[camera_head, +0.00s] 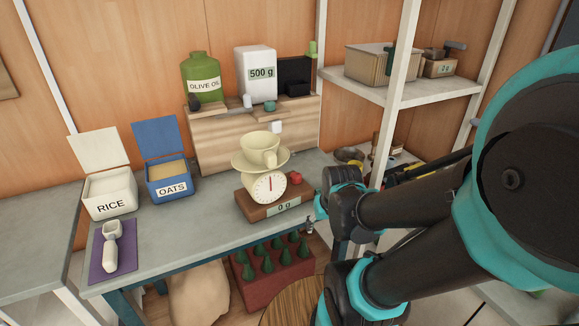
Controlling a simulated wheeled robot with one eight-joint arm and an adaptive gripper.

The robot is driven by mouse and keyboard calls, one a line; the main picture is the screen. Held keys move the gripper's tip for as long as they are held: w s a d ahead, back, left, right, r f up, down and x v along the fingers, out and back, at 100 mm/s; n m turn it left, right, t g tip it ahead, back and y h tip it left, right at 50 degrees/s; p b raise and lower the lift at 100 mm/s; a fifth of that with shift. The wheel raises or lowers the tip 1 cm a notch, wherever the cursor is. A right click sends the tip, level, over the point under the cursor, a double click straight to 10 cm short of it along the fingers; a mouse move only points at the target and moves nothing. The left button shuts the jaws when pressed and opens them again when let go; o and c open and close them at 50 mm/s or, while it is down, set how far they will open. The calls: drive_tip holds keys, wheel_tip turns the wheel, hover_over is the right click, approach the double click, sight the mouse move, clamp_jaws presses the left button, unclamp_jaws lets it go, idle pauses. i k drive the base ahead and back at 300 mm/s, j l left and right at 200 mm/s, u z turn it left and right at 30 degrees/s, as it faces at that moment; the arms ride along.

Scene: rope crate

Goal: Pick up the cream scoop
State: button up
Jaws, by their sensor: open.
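The cream scoop (111,252) lies on a purple mat (97,267) at the left front of the grey counter. Its cup end points to the back and its handle to the front edge. My arm fills the right side of the view, well away from the scoop. I cannot make out my gripper's fingers in this view.
A rice box (109,195) and a blue oats box (170,182), both with lids up, stand behind the scoop. A scale (273,203) bearing a cream cup (261,149) stands to the right. Bare counter (180,230) lies between mat and scale.

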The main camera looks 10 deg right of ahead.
sight(111, 230)
drive_tip(key=u, duration=1.6)
